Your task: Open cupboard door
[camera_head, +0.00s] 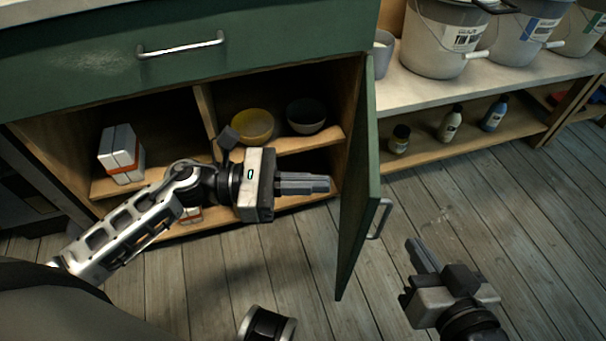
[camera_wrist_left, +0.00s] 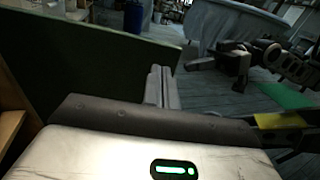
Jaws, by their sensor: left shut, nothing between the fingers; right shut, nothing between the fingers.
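The green cupboard door (camera_head: 362,185) stands swung out from the cupboard, hinged on the cupboard's right side. Its metal handle (camera_head: 380,219) is on the outer face, to the right. My left gripper (camera_head: 328,184) is shut and empty, in front of the open cupboard on the door's inner side, its fingertips close to the door. I cannot tell whether they touch it. In the left wrist view the shut fingers (camera_wrist_left: 160,84) show beside the dark green door panel (camera_wrist_left: 90,65). My right gripper (camera_head: 418,250) is shut and empty, right of the door, above the floor.
Inside the cupboard are a yellow bowl (camera_head: 253,125), a dark bowl (camera_head: 306,115) and white boxes (camera_head: 121,155). A green drawer (camera_head: 180,60) is above. A bench with buckets (camera_head: 437,40) and bottles (camera_head: 450,123) stands at right. The floor (camera_head: 500,210) is clear there.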

